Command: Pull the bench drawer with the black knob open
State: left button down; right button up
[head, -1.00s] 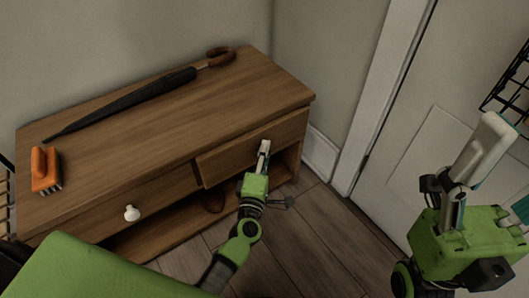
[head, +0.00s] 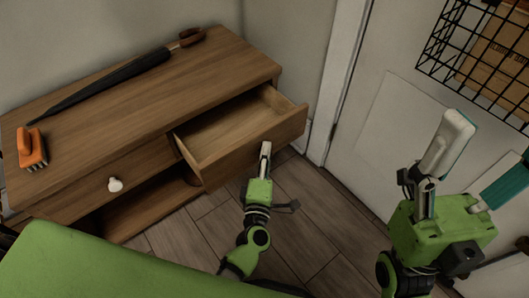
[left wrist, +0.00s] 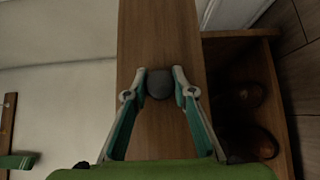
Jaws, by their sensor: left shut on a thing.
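The bench drawer (head: 245,147) on the right side of the wooden bench stands pulled out, and its empty inside shows. Its black knob (left wrist: 159,84) is between the fingertips of my left gripper (left wrist: 160,76) in the left wrist view. My left gripper (head: 265,147) is shut on the knob at the drawer front in the head view, where it hides the knob. My right gripper (head: 470,165) is open and empty at the right, in front of the pale door, apart from the bench.
The other drawer, with a white knob (head: 115,184), is shut. A black umbrella (head: 115,80) and an orange brush (head: 31,147) lie on the bench top (head: 150,100). Dark shoes (left wrist: 250,95) are on the low shelf. A black wire basket (head: 480,50) is at upper right.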

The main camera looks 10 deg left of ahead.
pick_arm(q)
jog(key=c, duration=1.7)
grip_release()
jog(key=shift+s, duration=0.1)
jog(key=s, duration=0.4)
jog(key=s+d, duration=0.1)
jog(key=s, duration=0.6)
jog(key=shift+s+d, duration=0.25)
jog(key=shift+s, duration=0.1)
